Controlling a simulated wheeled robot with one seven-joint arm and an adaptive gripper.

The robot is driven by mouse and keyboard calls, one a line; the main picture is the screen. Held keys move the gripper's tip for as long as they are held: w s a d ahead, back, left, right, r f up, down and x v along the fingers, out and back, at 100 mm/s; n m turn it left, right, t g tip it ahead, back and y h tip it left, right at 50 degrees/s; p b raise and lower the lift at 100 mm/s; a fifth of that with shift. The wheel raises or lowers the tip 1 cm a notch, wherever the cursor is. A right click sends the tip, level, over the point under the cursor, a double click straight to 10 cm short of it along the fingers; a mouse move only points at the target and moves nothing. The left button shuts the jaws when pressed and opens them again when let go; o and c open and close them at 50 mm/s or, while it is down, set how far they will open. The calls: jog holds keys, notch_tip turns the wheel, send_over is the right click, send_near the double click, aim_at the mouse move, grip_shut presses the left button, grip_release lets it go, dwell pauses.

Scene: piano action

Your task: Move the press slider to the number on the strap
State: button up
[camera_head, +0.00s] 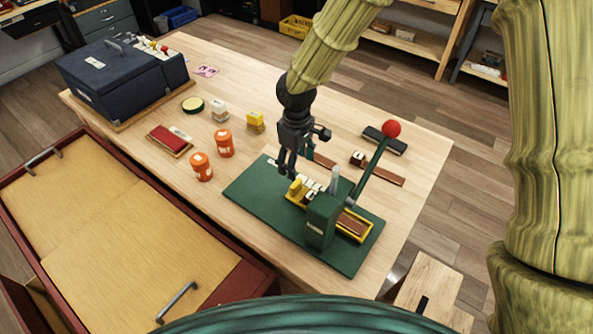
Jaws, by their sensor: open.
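The press stands on a green mat (258,199) on the workbench. It has a green body (320,222), a long green lever with a red ball (391,129), and a yellow bed. A yellow slider (295,188) sits at the left end of the bed beside a row of white number marks (311,187); the digits are too small to read. A brown strap (352,223) lies in the right part of the yellow bed; no number on it is legible. My dark gripper (287,170) is open and empty, pointing down just above and left of the yellow slider.
Two orange jars (225,143), a red pad (170,140), small blocks (255,121) and a dark blue case (110,80) stand left. A black tray (384,140) and brown strips (385,174) lie behind the press. The lever rises right of my gripper.

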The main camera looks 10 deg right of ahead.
jog(key=shift+r, duration=1.1)
jog(key=shift+r, duration=0.1)
